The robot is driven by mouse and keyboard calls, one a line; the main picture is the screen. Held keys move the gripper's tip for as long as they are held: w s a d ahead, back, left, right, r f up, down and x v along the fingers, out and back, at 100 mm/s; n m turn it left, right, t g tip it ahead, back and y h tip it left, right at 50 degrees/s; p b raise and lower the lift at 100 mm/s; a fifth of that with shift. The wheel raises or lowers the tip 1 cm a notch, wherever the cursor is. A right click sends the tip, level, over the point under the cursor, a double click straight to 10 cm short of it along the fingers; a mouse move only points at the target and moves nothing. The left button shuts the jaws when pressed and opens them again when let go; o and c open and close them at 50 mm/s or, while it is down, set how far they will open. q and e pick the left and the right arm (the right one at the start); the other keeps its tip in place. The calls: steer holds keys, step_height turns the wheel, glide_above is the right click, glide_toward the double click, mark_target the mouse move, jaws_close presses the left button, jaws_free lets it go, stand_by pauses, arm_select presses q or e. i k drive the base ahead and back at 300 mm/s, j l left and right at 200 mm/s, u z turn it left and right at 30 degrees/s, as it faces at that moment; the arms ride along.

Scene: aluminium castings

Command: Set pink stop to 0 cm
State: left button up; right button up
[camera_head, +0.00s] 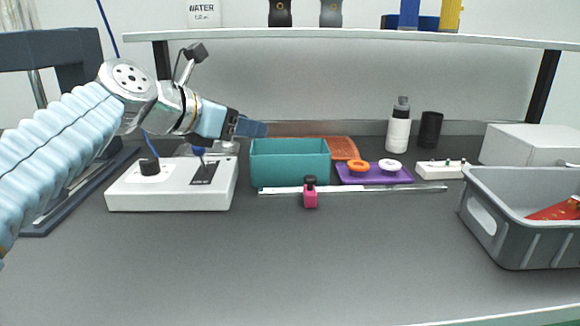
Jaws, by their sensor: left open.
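The pink stop (310,198) with a dark knob on top sits on a thin, light ruler rail (400,188) that lies left to right across the bench. The stop is left of the rail's middle, with a stretch of rail free on its left. The scale marks are too small to read. My left gripper (258,129) is open and empty, up and to the left of the stop, in front of the back panel and above the teal bin. It is apart from the stop. My right gripper is not in view.
A teal bin (290,168) stands right behind the rail's left part. A white box with a black knob (170,198) is to the left. A purple tray (374,177) with orange and white rings is behind the rail. A grey crate (530,235) is at right. The front bench is clear.

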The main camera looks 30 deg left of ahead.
mark_target(309, 193)
steer(key=k+l, duration=1.15)
steer(key=l, duration=0.3)
